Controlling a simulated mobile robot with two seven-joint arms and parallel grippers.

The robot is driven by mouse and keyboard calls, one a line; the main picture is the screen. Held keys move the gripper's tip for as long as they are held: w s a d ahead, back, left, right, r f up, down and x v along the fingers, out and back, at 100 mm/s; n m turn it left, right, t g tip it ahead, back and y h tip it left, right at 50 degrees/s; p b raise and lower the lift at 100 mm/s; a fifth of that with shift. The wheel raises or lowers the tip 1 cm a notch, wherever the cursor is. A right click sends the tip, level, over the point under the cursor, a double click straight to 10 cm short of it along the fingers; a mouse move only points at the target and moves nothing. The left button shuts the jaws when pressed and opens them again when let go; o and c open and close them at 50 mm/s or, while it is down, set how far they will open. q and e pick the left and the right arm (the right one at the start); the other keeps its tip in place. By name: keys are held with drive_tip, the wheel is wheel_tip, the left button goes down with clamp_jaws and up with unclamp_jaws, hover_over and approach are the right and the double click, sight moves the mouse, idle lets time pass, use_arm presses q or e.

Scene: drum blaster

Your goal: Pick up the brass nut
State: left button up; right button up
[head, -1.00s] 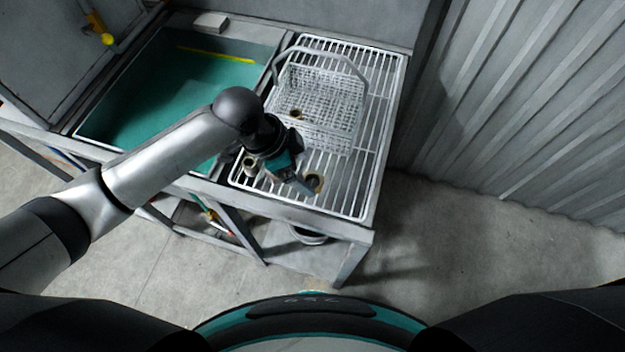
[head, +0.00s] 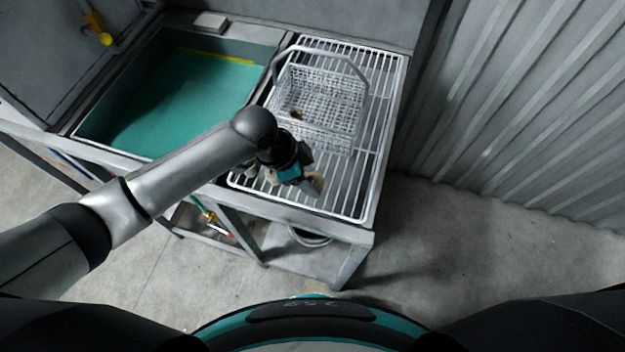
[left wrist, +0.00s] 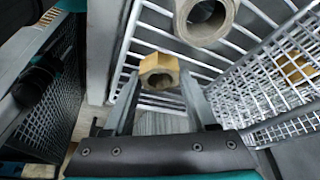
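The brass nut (left wrist: 160,72), a hexagonal ring with a round hole, lies on the wire rack in the left wrist view. In the head view only a small part of the nut (head: 317,184) shows beside my left gripper (head: 306,184). In the left wrist view the fingers of my left gripper (left wrist: 160,76) are apart, with the nut between or just beyond their tips. I cannot tell whether they touch it. My right gripper is not in view.
A grey ring (left wrist: 206,18) lies close to the nut on the rack (head: 352,200). A white wire basket (head: 340,100) with a handle stands behind, holding a brass-coloured piece (head: 297,116). A green-floored sink (head: 165,105) is at the left.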

use_arm(q)
clamp_jaws()
drive_tip(key=shift+r, duration=0.1)
idle(0.3)
